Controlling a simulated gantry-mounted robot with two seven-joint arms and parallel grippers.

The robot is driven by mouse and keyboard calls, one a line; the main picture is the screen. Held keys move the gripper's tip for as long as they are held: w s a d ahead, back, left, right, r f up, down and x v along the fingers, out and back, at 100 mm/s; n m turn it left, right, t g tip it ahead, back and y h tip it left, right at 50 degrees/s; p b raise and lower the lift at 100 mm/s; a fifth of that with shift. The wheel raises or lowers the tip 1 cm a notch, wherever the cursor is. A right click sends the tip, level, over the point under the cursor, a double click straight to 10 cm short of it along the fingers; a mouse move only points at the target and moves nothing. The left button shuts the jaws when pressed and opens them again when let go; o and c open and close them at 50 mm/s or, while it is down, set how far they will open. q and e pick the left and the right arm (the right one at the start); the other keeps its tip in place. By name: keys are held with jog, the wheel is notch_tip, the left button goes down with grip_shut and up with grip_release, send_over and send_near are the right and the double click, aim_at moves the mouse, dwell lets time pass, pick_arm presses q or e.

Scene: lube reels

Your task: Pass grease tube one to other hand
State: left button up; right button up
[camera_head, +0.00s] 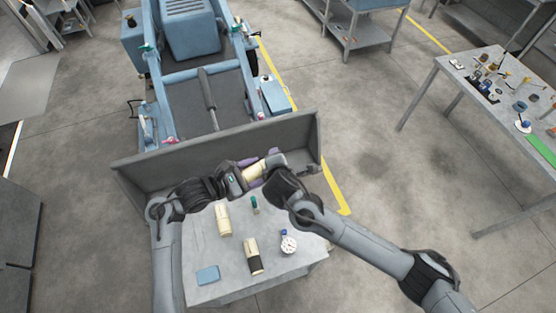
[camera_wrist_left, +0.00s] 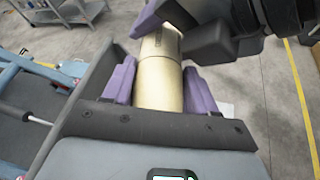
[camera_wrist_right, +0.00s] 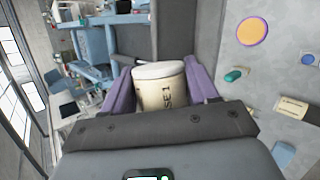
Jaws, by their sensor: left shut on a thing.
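The cream grease tube one (camera_head: 256,171) is held up between my two grippers, over the far side of the small table. Its side shows "SE 1" in the right wrist view (camera_wrist_right: 163,95). My left gripper (camera_head: 246,174) is shut on one part of the tube, with a purple finger on each side in the left wrist view (camera_wrist_left: 158,85). My right gripper (camera_head: 270,166) is at the other end, its purple fingers on both sides of the tube in the right wrist view (camera_wrist_right: 160,80). Whether those fingers press on it cannot be told.
A grey raised panel (camera_head: 150,165) edges the far side.

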pick_arm(q)
jog(key=shift+s+d+f, duration=0.1)
pick_arm(e)
jog(key=shift+r, duration=0.15)
jog(key=shift+c, duration=1.1)
pick_arm(q)
jog(key=o, duration=0.6)
pick_arm(e)
jog(key=shift+w, duration=0.1)
jog(key=shift+c, duration=1)
pick_arm(q)
jog(key=o, duration=0.6)
jog(key=shift+c, duration=0.2)
